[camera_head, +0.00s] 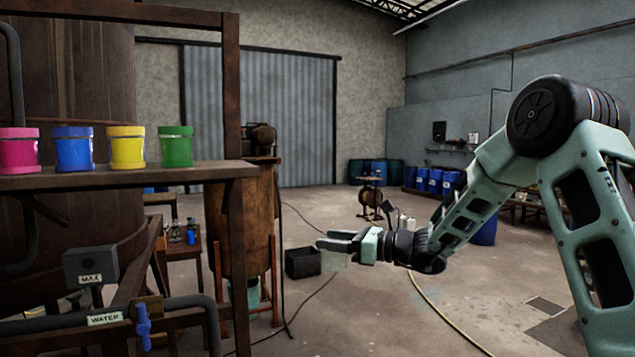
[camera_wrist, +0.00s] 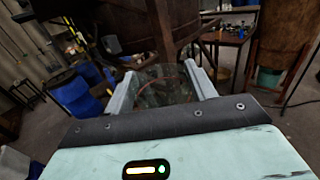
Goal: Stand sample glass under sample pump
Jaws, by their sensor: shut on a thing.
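My gripper (camera_head: 333,241) is stretched out over open floor in the middle of the head view. It is shut on a clear sample glass (camera_head: 334,262), which hangs just below the fingers. In the wrist view the same see-through glass (camera_wrist: 164,86) sits between the two pale fingers, and the floor and vat show through it. I cannot pick out the sample pump for certain in either view.
A wooden shelf (camera_head: 110,176) at the left carries pink, blue, yellow and green pots. Below it are a water pipe with a blue valve (camera_head: 143,322) and a MAX box (camera_head: 90,266). A rusty vat (camera_head: 252,225) and a black crate (camera_head: 303,263) stand beyond. Floor right of them is mostly clear.

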